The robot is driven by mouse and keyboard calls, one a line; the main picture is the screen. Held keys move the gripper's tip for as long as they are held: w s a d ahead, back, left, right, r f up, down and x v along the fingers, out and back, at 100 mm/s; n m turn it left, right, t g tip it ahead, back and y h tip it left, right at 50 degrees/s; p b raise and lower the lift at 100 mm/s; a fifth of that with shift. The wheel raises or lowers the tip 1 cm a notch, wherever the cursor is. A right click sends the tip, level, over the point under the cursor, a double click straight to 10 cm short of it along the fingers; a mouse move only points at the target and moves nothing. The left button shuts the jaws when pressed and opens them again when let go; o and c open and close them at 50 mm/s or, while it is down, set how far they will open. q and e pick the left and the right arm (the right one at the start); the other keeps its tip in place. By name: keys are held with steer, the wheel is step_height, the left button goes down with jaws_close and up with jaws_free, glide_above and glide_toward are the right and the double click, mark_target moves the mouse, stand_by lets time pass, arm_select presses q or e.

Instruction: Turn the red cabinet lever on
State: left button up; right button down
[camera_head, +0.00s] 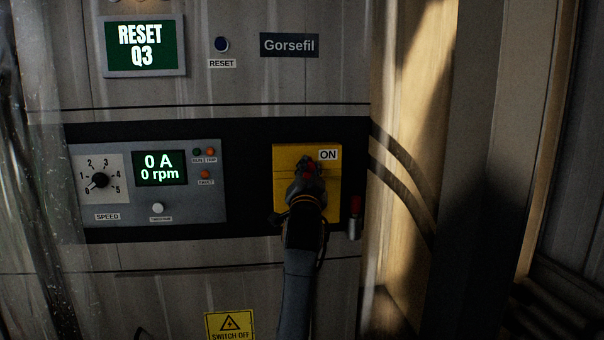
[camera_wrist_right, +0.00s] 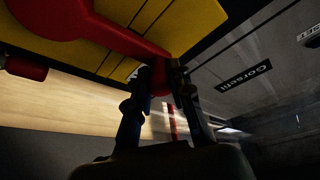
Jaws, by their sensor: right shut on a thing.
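The red lever (camera_wrist_right: 112,36) runs across the yellow plate in the right wrist view, and its rounded end lies between the fingers of my right gripper (camera_wrist_right: 160,88). In the head view, my right gripper (camera_head: 308,175) is in front of the yellow switch plate (camera_head: 284,158) and hides most of the lever. Only small red parts of it (camera_head: 311,168) show near the fingertips, just below and left of the ON label (camera_head: 327,155). The right gripper is shut on the lever's end. My left gripper is not in view.
Left of the plate is a panel with a speed knob (camera_head: 100,180) and a display (camera_head: 160,168) reading 0 A and 0 rpm. Above, a screen (camera_head: 142,46) reads RESET Q3, beside a dark reset button (camera_head: 222,44). Cables (camera_head: 405,185) run right of the plate.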

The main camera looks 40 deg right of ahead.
steer(key=shift+s+d+r+m, duration=0.15)
steer(key=shift+d+r+m, duration=0.1)
steer(key=shift+m, duration=0.25)
steer(key=c, duration=1.2)
jaws_free()
steer(key=shift+w+d+f, duration=0.2)
steer(key=shift+f, duration=0.05)
steer(key=v, duration=0.7)
steer(key=shift+s+a, duration=0.2)
steer(key=shift+a, duration=0.1)
